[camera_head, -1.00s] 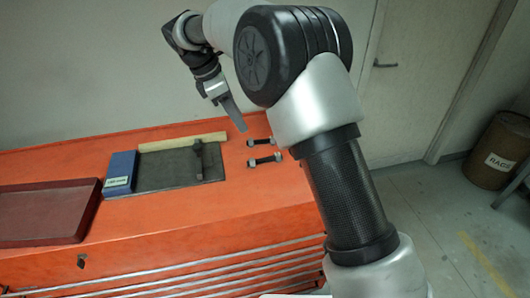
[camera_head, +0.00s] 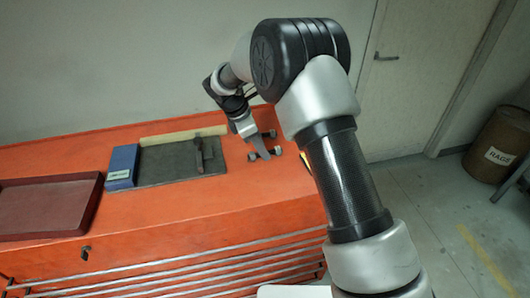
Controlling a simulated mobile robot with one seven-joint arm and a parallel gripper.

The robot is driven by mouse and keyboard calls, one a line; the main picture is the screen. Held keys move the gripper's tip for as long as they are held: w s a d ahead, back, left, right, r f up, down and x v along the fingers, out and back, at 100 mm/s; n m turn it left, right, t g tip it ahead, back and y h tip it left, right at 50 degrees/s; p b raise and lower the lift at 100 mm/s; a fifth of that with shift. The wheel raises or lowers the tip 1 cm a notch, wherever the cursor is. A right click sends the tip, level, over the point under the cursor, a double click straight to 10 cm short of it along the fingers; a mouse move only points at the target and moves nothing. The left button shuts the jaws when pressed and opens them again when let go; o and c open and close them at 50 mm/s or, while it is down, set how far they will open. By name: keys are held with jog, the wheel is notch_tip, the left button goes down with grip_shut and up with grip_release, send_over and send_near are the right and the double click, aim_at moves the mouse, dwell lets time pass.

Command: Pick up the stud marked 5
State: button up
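Two short dark studs with pale nuts at their ends lie on the orange bench top. The far stud (camera_head: 271,134) is partly hidden behind my gripper. The near stud (camera_head: 277,151) shows its two ends, with my gripper in front of its middle. No number can be read on either stud. My gripper (camera_head: 265,155) points down at the near stud, its tips at or just above it. I see the fingers from the side, so their opening and any contact are hidden.
A dark mat (camera_head: 160,169) holds a dark upright tool (camera_head: 199,155). A blue box (camera_head: 122,166) stands to its left, and a red tray (camera_head: 40,232) lies further left. A pale wooden strip (camera_head: 160,140) runs behind the mat. The bench front (camera_head: 210,222) is clear.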

jog(key=shift+w+d+f, duration=0.1)
jog(key=shift+d+f, duration=0.15)
jog(key=shift+f, duration=0.45)
jog(key=shift+r, duration=0.1)
grip_shut()
